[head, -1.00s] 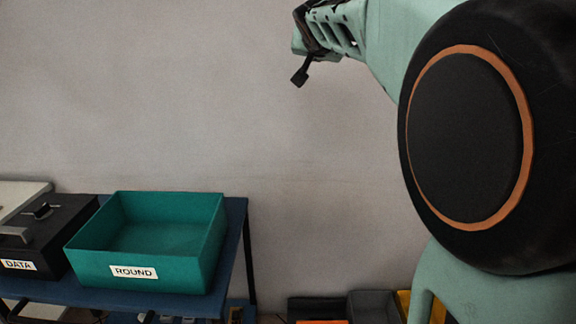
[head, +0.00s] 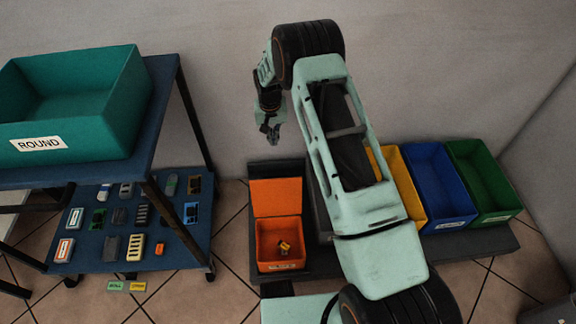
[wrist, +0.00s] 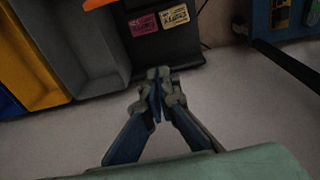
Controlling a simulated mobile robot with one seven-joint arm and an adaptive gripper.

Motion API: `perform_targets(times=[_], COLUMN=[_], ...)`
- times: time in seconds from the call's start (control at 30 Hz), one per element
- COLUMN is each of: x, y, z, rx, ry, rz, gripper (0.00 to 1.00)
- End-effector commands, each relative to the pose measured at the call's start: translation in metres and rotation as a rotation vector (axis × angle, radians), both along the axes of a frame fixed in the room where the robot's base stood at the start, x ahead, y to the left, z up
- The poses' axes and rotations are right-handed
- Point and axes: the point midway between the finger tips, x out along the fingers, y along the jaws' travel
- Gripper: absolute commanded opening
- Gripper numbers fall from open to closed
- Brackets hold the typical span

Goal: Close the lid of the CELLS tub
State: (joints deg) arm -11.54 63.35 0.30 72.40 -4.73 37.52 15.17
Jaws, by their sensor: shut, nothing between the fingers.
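An orange tub (head: 279,262) stands on the dark low platform in the head view. Its orange lid (head: 276,197) stands open, raised at the back edge. A small yellow and dark item (head: 284,248) lies inside. The tub's front label is too small to read, so I cannot confirm that it says CELLS. My gripper (head: 272,138) is above and behind the tub, near the wall, apart from the lid. In the wrist view my gripper (wrist: 158,76) is shut and empty, with a sliver of orange at the top edge.
Yellow (head: 408,200), blue (head: 440,188) and green (head: 484,182) bins stand right of my arm. A grey bin (wrist: 80,45) shows in the wrist view. At left, a blue cart (head: 165,110) carries the teal ROUND bin (head: 95,120), with several small devices on its lower shelf.

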Motion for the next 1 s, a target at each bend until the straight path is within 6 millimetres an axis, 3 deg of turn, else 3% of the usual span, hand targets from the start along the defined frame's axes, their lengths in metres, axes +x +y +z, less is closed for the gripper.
perform_targets(times=[0.03,0.2,0.37,0.7,0.77,1.0], x=[-0.007,-0.017,-0.015,-0.010,-0.014,-0.036], y=[0.002,0.005,0.005,0.005,0.005,0.005], z=[-0.014,-0.036,-0.060,-0.135,-0.126,-0.120], rx=[0.010,0.022,0.022,0.021,0.022,0.021], ry=[0.022,0.054,0.055,0.054,0.051,0.051], rz=[0.000,0.004,0.004,0.003,0.003,0.004], gripper=[0.00,0.00,0.00,0.00,0.00,0.00])
